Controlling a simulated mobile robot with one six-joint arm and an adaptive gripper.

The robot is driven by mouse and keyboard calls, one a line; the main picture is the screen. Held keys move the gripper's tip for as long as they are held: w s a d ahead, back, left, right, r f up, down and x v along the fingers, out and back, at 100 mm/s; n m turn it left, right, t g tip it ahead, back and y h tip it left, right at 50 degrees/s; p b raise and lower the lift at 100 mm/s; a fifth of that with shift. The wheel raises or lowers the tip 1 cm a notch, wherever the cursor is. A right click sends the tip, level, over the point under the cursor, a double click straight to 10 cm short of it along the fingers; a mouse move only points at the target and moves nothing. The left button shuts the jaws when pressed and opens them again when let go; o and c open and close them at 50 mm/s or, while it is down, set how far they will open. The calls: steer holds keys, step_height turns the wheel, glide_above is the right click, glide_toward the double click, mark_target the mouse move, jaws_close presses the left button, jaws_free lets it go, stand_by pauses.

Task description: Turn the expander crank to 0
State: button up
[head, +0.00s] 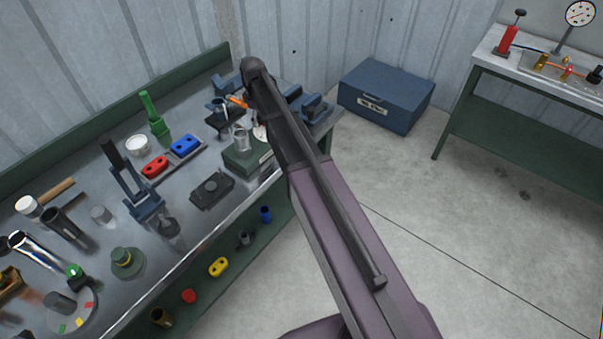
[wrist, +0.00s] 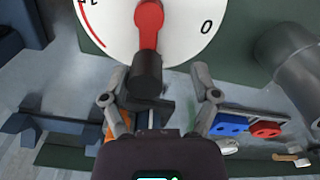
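The expander crank (wrist: 149,22) is a red arm with a black knob (wrist: 146,75) at its end, seen in the wrist view over a white dial (wrist: 185,38). The crank arm points down in that picture, away from the "0" printed at the dial's right; a red arc runs along the dial's left side. My gripper (wrist: 160,101) has its two fingers spread, with the knob near the gap and clearance visible on both sides. In the head view, my arm hides most of the gripper and crank; a green box (head: 243,160) with a grey cylinder stands beside it.
A grey cylinder (wrist: 300,72) stands right of the dial in the wrist view. Blue (head: 186,146) and red (head: 155,166) blocks, a vise (head: 311,105) and a lever press (head: 138,195) crowd the bench (head: 195,240). Open floor lies right of it.

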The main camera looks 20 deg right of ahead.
steer(key=shift+s+n, duration=0.2)
steer(key=shift+n, duration=0.1)
steer(key=shift+a+r+p, duration=0.1)
steer(key=shift+r+p, duration=0.35)
steer(key=shift+r, duration=0.05)
step_height(320, 180, up, 13)
steer(key=p, duration=1.3)
steer(key=s+d+f+m+b, duration=0.2)
steer(key=s+f+m+b, duration=0.1)
steer(key=s, duration=0.6)
steer(key=s+d+f+m+b, duration=0.2)
steer(key=s+f+m+b, duration=0.2)
steer(key=s, duration=0.5)
steer(key=s+d+f+m+b, duration=0.3)
steer(key=s+f+b, duration=0.3)
steer(key=s, duration=0.3)
steer(key=shift+s+f+m+b, duration=0.15)
steer(key=shift+f+m+b, duration=0.25)
steer(key=shift+m, duration=0.3)
